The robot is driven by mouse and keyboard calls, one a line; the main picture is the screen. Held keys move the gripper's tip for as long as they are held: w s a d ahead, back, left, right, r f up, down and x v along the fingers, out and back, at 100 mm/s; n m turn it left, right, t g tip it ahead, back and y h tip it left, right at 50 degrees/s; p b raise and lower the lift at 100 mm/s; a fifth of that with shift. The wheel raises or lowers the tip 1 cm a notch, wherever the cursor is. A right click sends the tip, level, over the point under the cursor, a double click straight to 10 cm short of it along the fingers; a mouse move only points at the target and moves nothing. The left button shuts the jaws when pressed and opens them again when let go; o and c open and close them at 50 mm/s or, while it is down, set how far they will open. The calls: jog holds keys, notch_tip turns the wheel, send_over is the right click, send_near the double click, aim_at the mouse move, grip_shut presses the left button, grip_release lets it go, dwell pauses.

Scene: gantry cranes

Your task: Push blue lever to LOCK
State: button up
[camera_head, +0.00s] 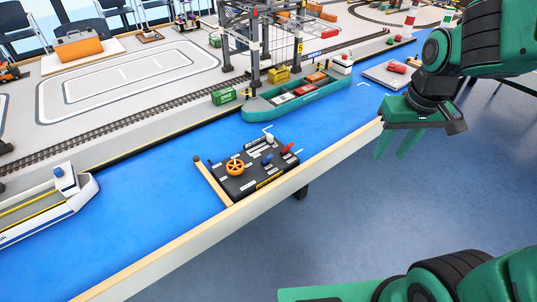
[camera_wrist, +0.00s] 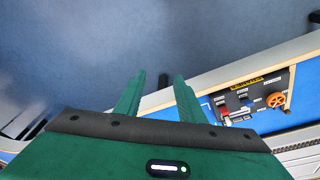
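The blue lever (camera_head: 267,159) is a small part on a black control panel (camera_head: 262,186) that sits on the blue water surface near the table's front edge. Its LOCK marking is too small to read. A red lever (camera_head: 288,148) is to its right and an orange handwheel (camera_head: 235,167) to its left. My gripper (camera_head: 391,155) is open and empty, off the table's front edge, to the right of the panel and apart from it. In the wrist view its two fingers (camera_wrist: 160,76) point over the floor, and the panel (camera_wrist: 258,90) lies to their right.
A wooden rim (camera_head: 330,157) runs along the table's front edge. A teal cargo ship (camera_head: 270,109) and a gantry crane (camera_head: 254,50) stand behind the panel. A white ship (camera_head: 75,192) is at the left. The blue surface left of the panel is clear.

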jog(key=w+a+f+n+t+y, duration=0.1)
jog(key=w+a+n, duration=0.15)
jog(key=a, duration=0.35)
jog(key=w+a+n, duration=0.1)
jog(key=w+a, duration=0.3)
jog(key=a, duration=0.2)
jog(key=n+y, duration=0.2)
jog(key=n, duration=0.2)
send_near(267, 160)
jog(key=shift+t, duration=0.3)
jog(key=x, duration=0.6)
jog(key=w+x, duration=0.1)
jog(key=x, duration=0.2)
jog(key=shift+d+f, duration=0.15)
jog(key=shift+d, duration=0.05)
grip_shut()
